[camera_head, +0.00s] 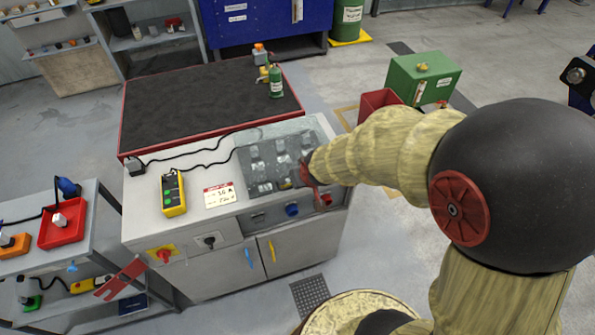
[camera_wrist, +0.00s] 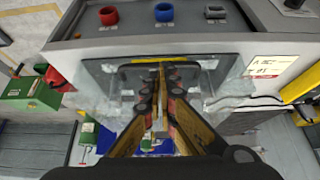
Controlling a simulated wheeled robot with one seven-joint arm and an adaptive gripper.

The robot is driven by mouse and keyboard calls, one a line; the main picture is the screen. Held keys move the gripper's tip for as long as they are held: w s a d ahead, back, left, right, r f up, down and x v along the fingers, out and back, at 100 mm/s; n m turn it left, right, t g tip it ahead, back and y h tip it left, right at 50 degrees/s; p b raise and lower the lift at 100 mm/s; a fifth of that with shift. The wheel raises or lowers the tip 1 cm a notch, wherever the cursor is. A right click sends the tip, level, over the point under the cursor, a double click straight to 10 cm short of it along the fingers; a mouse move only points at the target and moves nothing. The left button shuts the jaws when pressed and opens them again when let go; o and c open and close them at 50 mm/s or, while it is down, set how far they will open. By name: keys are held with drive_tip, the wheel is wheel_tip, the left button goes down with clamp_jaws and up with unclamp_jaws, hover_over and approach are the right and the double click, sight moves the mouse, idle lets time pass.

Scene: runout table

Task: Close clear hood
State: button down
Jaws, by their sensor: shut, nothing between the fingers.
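The clear hood (camera_head: 258,160) is a see-through panel at the right of the grey console top, with blurred grey fittings showing through it. In the wrist view the clear hood (camera_wrist: 103,75) spreads on both sides of my fingers, with a dark bar along its edge near the fingertips. My gripper (camera_head: 306,172) is at the hood's right side in the head view. In the wrist view my gripper (camera_wrist: 161,72) is shut and empty, its fingertips over the hood's edge. I cannot tell whether they touch it, nor the hood's exact tilt. My arm hides part of its right side.
The console front carries a blue knob (camera_head: 292,210) and a red knob (camera_head: 326,199). A yellow pendant (camera_head: 173,193) and a label card (camera_head: 219,195) lie left of the hood. A dark red-edged table (camera_head: 190,105) adjoins behind. A green box (camera_head: 421,78) stands at the back right.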

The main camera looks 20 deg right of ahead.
drive_tip(key=shift+s+f+b, duration=0.15)
drive_tip(key=shift+f+b, duration=0.15)
drive_tip(key=shift+f, duration=0.35)
drive_tip(key=shift+s+f+b, duration=0.15)
drive_tip(key=shift+f+b, duration=0.1)
drive_tip(key=shift+f, duration=0.4)
drive_tip(key=s+r+p, duration=0.2)
drive_tip(key=s, duration=0.7)
drive_tip(key=shift+r+p, duration=0.35)
drive_tip(key=shift+p, duration=0.05)
